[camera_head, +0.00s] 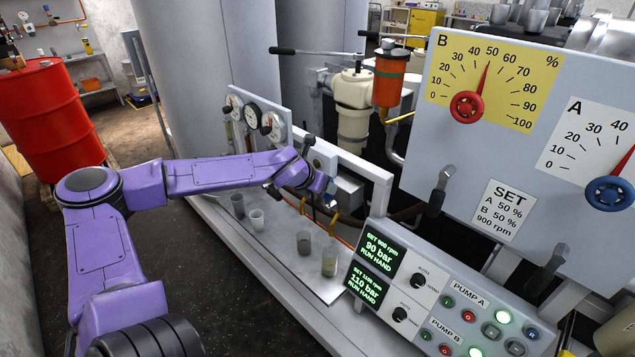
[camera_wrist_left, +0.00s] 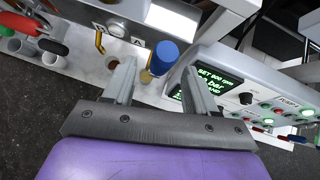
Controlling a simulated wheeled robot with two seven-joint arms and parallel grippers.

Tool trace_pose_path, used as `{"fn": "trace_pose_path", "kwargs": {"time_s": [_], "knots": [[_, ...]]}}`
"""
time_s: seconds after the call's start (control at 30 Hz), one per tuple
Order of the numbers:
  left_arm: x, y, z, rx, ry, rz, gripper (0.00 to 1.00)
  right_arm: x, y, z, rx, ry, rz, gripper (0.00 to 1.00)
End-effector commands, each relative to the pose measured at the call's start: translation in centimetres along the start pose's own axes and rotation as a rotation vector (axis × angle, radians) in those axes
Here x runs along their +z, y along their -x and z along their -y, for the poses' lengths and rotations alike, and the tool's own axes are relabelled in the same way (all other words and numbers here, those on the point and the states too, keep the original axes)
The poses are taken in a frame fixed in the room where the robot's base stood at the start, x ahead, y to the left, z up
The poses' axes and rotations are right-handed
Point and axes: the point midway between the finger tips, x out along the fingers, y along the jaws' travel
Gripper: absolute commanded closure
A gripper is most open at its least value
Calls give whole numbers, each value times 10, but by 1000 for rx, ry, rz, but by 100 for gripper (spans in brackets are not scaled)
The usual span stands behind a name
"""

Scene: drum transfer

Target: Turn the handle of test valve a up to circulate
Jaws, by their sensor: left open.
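A blue handle (camera_wrist_left: 165,56), which I take to be that of test valve a, shows in the left wrist view just beyond my gripper's fingertips. A red handle (camera_wrist_left: 45,28) is at the left in the wrist view. My left gripper (camera_wrist_left: 140,68) is open, its two fingers apart with nothing between them. The blue handle is close to the right-hand finger; I cannot tell whether they touch. My right gripper is not in view.
A pump box (camera_head: 415,300) with lit displays stands close on the right. Several cups, including a white one (camera_head: 257,219), stand on the ledge below. The dial panel (camera_head: 450,150) rises at the right. A red drum (camera_head: 52,115) stands at the far left.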

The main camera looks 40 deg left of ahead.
Motion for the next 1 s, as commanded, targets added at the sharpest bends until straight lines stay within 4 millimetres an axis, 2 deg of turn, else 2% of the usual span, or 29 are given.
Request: {"fn": "trace_pose_path", "kwargs": {"time_s": [0.03, 0.1, 0.27, 0.87, 0.93, 1.0], "knots": [[3, 12, 2, -8, 7, 7, 43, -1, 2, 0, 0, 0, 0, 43], [2, 22, 1, -6, 5, 4, 43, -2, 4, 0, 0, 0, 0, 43], [1, 34, 1, -3, 1, 2, 43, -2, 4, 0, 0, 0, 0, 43], [0, 36, 0, -1, -5, 0, 43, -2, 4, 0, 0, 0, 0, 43], [0, 36, -2, 8, -47, 3, 43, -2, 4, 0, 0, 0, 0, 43], [0, 36, 1, 40, -165, 24, 43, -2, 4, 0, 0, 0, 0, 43]]}}
